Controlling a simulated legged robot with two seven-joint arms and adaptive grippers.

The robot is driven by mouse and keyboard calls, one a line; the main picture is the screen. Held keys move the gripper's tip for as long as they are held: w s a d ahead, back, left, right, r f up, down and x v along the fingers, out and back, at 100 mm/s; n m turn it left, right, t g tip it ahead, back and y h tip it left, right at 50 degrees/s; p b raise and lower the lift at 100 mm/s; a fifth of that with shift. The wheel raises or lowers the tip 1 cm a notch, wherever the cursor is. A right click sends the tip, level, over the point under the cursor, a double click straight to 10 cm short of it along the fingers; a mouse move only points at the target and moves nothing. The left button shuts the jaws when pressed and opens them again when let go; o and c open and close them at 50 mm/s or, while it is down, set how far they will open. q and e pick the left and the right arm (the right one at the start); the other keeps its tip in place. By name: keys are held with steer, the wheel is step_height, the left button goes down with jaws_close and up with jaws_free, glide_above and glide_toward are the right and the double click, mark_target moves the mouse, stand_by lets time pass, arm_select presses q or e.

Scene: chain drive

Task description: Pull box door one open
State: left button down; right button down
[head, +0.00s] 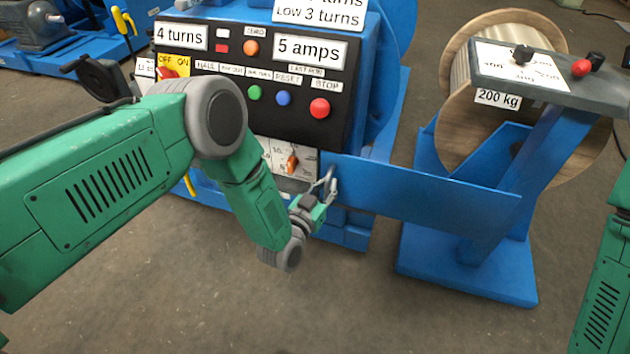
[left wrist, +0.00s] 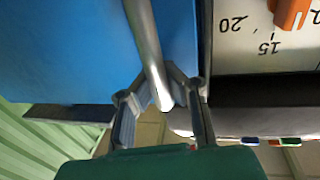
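A long blue panel (head: 425,197), which looks like the box door, runs right from the lower corner of the control box. A metal bar handle (head: 331,184) is at its left end. My left gripper (head: 325,190) reaches this handle. In the left wrist view the handle (left wrist: 146,42) stands before the blue panel (left wrist: 70,55), and the two fingers of the left gripper (left wrist: 164,82) bend in around it from both sides and appear closed on it. The exact contact is partly hidden. Of my right arm only green links show at the right edge; its gripper is out of view.
The control box (head: 275,75) with buttons and a dial (head: 292,163) stands behind my left arm. A blue stand with a grey top (head: 545,85) and a wooden reel (head: 450,135) are at the right. The front floor (head: 390,315) is clear.

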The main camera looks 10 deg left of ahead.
arm_select(q)
steer(key=d, duration=0.1)
steer(key=s+d+f, duration=0.1)
steer(key=shift+d, duration=0.9)
steer(key=c, duration=2.1)
jaws_free()
steer(key=shift+a, duration=0.45)
steer(key=o, duration=0.6)
steer(key=shift+a, duration=0.2)
steer(key=shift+c, duration=0.2)
steer(key=shift+a+r, duration=0.1)
steer(key=shift+r, duration=0.05)
steer(key=shift+d, duration=0.25)
steer(key=shift+s, duration=0.25)
glide_toward(347, 179)
steer(key=v, duration=0.7)
steer(key=shift+w, duration=0.15)
arm_select(e)
steer(key=shift+s+d+f, duration=0.1)
steer(key=shift+d, duration=0.5)
arm_select(q)
steer(key=shift+a, duration=0.1)
arm_select(e)
steer(key=shift+a, duration=0.1)
